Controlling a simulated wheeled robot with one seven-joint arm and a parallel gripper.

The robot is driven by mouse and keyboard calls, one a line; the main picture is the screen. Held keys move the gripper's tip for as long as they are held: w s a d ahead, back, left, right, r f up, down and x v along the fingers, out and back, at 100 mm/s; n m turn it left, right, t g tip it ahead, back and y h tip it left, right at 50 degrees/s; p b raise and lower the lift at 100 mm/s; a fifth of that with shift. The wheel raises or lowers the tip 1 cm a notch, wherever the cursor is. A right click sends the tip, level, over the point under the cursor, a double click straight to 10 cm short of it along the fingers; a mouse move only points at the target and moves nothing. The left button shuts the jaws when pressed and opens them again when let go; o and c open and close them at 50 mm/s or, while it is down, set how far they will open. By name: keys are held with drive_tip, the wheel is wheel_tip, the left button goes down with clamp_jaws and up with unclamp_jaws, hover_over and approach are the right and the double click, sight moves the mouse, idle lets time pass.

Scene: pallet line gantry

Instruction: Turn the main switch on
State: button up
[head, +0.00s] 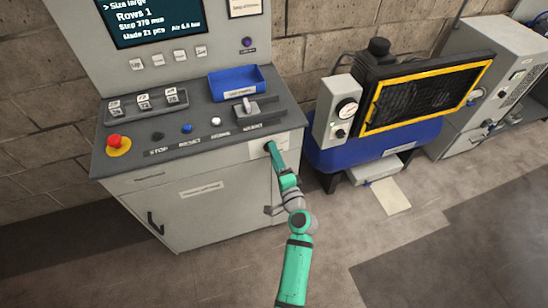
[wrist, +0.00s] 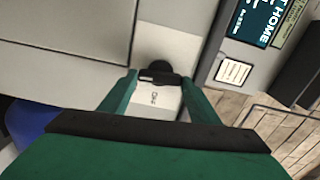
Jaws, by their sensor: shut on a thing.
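The main switch shows in the wrist view as a dark rotary knob (wrist: 156,70) on a pale plate (wrist: 158,40). The knob's exact turn position cannot be told.
The console top carries a red emergency stop (head: 115,141), a row of buttons, a lever (head: 248,107) and a blue tray (head: 237,83). To the right stands a blue unit with a yellow-framed grille (head: 425,95). Open floor (head: 360,230) lies in front.

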drive_tip(key=shift+a+m, duration=0.1)
drive_tip(key=shift+m, duration=0.5)
drive_tip(key=o, duration=1)
drive_tip(key=shift+o, duration=0.2)
drive_tip(key=v, duration=1.1)
drive_tip(key=shift+w, duration=0.1)
